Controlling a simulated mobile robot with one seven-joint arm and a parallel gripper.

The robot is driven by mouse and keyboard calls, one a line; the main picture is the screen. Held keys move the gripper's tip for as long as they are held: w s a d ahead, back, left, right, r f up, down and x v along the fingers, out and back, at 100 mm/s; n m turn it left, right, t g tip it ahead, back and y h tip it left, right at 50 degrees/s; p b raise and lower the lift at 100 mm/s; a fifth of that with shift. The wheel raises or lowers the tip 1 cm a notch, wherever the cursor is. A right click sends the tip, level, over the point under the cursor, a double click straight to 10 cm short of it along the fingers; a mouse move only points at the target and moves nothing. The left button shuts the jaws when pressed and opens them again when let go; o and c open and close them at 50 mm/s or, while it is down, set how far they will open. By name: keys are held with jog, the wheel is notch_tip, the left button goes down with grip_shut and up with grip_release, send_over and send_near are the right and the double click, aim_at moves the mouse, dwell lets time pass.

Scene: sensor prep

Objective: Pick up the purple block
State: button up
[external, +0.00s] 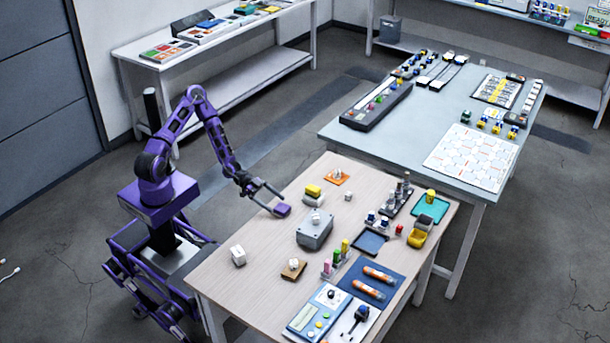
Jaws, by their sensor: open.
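The purple block (282,210) is small and sits on the wooden table at its far left edge. My gripper (277,203) reaches in from the left, low over that edge. Its two long fingers are spread apart, with their tips right at the block. I cannot tell from this view whether the block lies fully between the fingertips or touches them.
A white cube (238,256) is nearer the front left. The tabletop (265,240) between is clear.

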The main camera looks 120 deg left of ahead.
aim_at(279, 206)
jog(key=shift+b+x, duration=0.4)
jog(key=shift+x, duration=2.15)
jog(key=shift+r, duration=0.1)
jog(key=c, duration=1.5)
